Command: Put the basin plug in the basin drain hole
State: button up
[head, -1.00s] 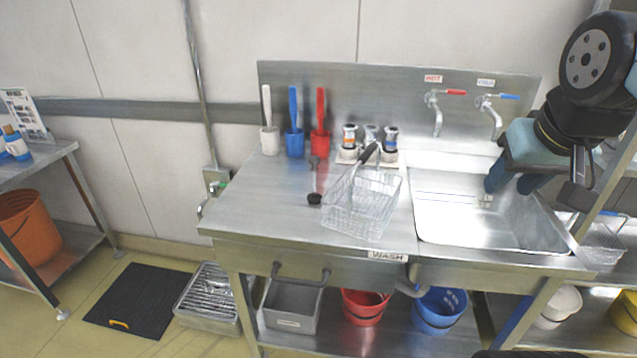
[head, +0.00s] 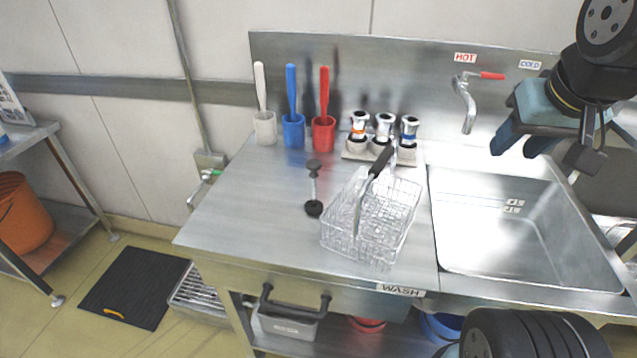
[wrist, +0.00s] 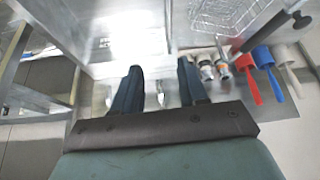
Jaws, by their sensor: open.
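The basin plug (head: 314,208) looks like a dark round foot with a thin upright metal stem and a black knob on top. It stands on the steel counter left of the wire basket; it also shows at the upper right of the wrist view (wrist: 302,20). The basin (head: 520,240) is a steel sink sunk into the counter's right side. Small marks show on its floor, but I cannot make out the drain hole. My gripper (head: 518,146) is open and empty over the basin's back edge, far right of the plug; its two fingers show apart in the wrist view (wrist: 160,72).
A wire basket (head: 370,225) with a black handle stands between plug and basin. Behind are several chrome-topped items (head: 383,128) and white, blue and red holders (head: 323,134) with upright handles. The hot tap (head: 466,100) juts from the backsplash. The counter left of the plug is clear.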

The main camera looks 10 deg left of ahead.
jog(key=shift+o, duration=0.3)
jog(key=shift+d, duration=0.15)
jog(key=shift+o, duration=0.9)
jog(key=shift+w, duration=0.1)
jog(key=shift+o, duration=0.7)
jog(key=shift+w+a+r, duration=0.2)
jog(key=shift+w+a, duration=0.05)
jog(key=shift+a, duration=0.05)
jog(key=shift+o, duration=0.2)
jog(key=w+a+g, duration=0.1)
jog(key=w+a, duration=0.3)
jog(key=a, duration=0.2)
jog(key=w+a+r+n+g+y, duration=0.1)
jog(key=w+a+g, duration=0.1)
jog(key=w+a, duration=0.2)
jog(key=a, duration=0.3)
jog(key=shift+r, duration=0.25)
jog(key=n+g+h, duration=0.1)
jog(key=g, duration=0.2)
send_over(313, 163)
notch_tip(313, 163, down, 3)
notch_tip(313, 163, down, 14)
jog(key=shift+r, duration=0.2)
